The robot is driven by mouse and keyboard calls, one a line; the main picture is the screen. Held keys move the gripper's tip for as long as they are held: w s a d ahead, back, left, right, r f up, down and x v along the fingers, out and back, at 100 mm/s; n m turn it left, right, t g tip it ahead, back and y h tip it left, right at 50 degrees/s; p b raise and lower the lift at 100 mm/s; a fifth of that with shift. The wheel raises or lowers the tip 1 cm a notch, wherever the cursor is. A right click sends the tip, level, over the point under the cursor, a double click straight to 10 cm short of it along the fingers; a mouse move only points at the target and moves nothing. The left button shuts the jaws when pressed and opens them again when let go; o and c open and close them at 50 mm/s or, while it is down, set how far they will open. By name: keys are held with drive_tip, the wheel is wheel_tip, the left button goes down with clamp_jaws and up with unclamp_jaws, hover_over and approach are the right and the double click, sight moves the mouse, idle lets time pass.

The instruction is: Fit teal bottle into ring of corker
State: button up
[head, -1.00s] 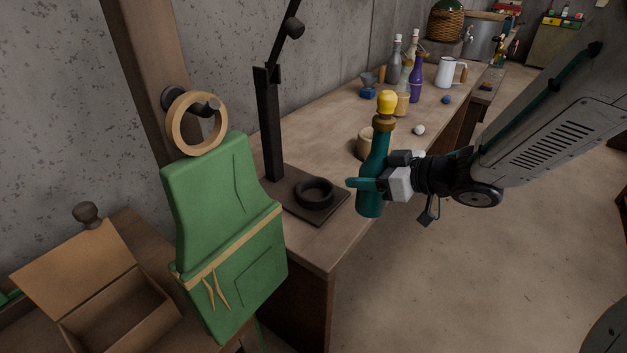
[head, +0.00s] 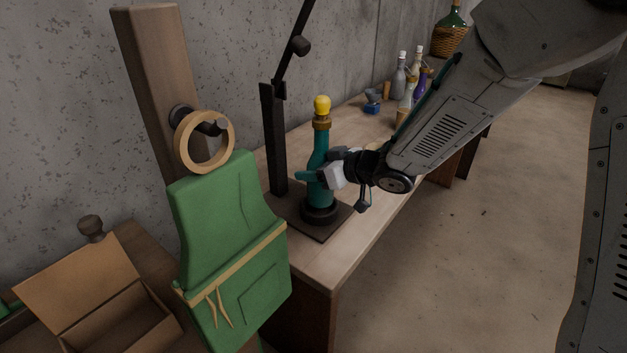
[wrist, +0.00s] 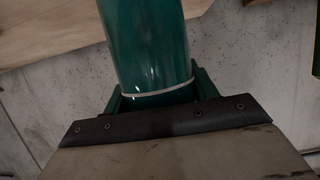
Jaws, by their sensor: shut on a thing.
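The teal bottle (head: 319,153) with a yellow top stands upright over the black ring (head: 320,214) of the corker (head: 276,135) in the head view. Its lower end meets the ring; I cannot tell whether it sits fully down inside it. My gripper (head: 318,174) is shut on the bottle's body from the right. In the wrist view the teal bottle (wrist: 148,45) fills the space between the fingers, with a pale line around it. The corker's dark post rises just left of the bottle, with its lever above.
A green apron (head: 232,240) and a wooden hoop (head: 180,140) hang at the left. An open box (head: 85,290) stands at lower left. Several bottles, including a grey one (head: 398,82), stand farther back. The bench front right of the corker is clear.

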drive_tip(key=shift+w+a+f, duration=0.2)
drive_tip(key=shift+a+f, duration=0.1)
drive_tip(key=shift+f, duration=1.6)
drive_tip(key=o, duration=1.6)
drive_tip(key=shift+c, duration=0.2)
drive_tip(key=shift+s+d+r, duration=0.15)
drive_tip(key=shift+d+r, duration=0.05)
drive_tip(key=shift+d, duration=0.05)
drive_tip(key=v, duration=1.1)
drive_tip(key=shift+s+d+r, duration=0.15)
drive_tip(key=shift+d+r, duration=0.05)
